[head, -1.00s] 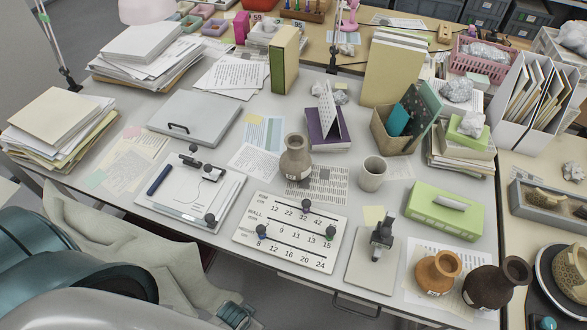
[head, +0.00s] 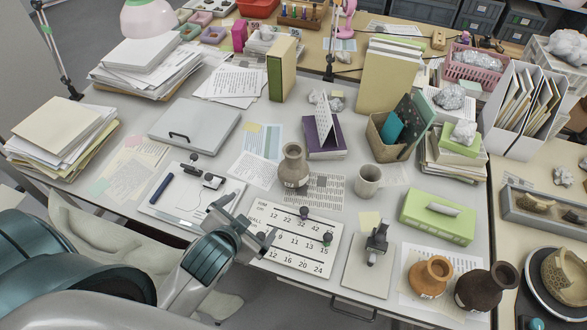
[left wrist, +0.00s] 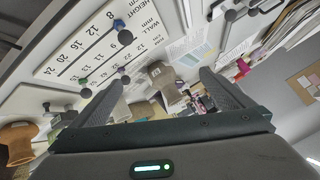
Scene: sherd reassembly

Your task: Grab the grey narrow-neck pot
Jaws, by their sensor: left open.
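The grey narrow-neck pot (head: 292,170) stands upright near the middle of the desk, partly on a printed sheet. It has a pale label low on its side. My left gripper (head: 254,217) is open and empty, in front of the pot and to its left, over the edge of the number board. It is apart from the pot. In the left wrist view the grey pot (left wrist: 163,77) shows between the two spread fingers, farther off. My right gripper is not in view.
The number board (head: 290,262) with small dark knobs lies in front of the pot. A grey-white mug (head: 368,181) stands close to its right, and a purple book (head: 324,143) lies behind. An orange-brown pot (head: 430,277) and a dark brown pot (head: 485,289) stand at front right.

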